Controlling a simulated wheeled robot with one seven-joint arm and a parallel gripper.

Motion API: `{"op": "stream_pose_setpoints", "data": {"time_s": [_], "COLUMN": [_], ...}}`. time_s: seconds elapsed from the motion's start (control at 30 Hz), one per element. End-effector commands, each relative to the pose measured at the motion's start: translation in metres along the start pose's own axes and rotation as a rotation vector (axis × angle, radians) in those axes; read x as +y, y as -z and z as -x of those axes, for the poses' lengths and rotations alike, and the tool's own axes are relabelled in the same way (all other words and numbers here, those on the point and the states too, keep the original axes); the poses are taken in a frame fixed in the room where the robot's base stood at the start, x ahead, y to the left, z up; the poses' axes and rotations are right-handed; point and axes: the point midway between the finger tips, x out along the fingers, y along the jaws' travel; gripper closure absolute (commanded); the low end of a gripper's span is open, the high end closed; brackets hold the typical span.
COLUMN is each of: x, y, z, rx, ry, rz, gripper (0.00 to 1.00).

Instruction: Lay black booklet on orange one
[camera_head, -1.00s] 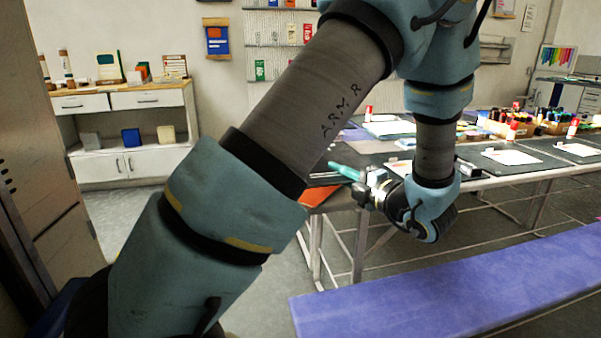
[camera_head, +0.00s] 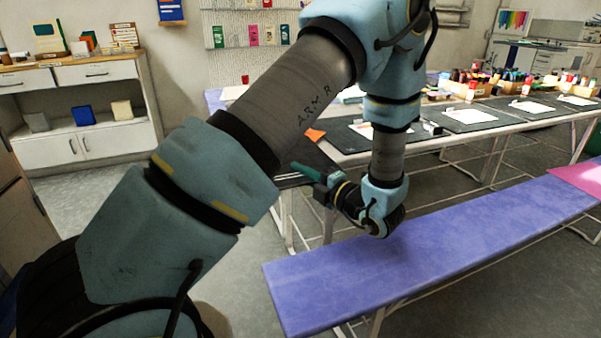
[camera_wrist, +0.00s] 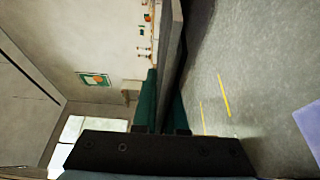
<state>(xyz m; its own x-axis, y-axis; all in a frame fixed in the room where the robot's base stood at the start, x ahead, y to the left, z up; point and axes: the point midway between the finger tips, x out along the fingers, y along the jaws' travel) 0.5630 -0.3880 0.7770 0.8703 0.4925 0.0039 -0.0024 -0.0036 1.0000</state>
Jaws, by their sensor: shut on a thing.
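My gripper (camera_head: 304,171) has green fingers and is near the close end of the long table. In the wrist view, the fingers (camera_wrist: 162,98) are shut on a dark flat thing, seen nearly edge-on, which I take as the black booklet (camera_wrist: 172,38). It stretches out beyond the fingertips. In the head view, dark surfaces around the fingers blend together, so I cannot tell the booklet's outline from the table's dark mat. A small part of an orange flat thing, probably the orange booklet (camera_head: 315,134), shows beyond the gripper; my arm hides the rest.
Dark mats with white sheets (camera_head: 470,116) run along the long table to the right, with several bottles and boxes (camera_head: 480,78) behind. A purple bench (camera_head: 420,262) stands in front. A white cabinet (camera_head: 75,115) is at the left wall. Grey floor lies between.

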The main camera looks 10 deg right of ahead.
Motion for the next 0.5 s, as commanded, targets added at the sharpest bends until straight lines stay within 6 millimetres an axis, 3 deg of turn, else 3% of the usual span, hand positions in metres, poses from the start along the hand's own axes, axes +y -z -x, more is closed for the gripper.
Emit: {"op": "stream_pose_setpoints", "data": {"time_s": [0.07,0.1,0.37,0.5], "x": [-0.0001,-0.0007,-0.0004,-0.0004], "y": [0.0,-0.0001,-0.0001,-0.0001], "z": [0.0001,0.0002,0.0001,0.0001], "rx": [0.0,-0.001,-0.001,-0.001], "ry": [0.0,0.0,0.0,0.0], "rz": [0.0,-0.001,0.0,0.0], "gripper": [1.0,0.9,0.61,0.61]}}
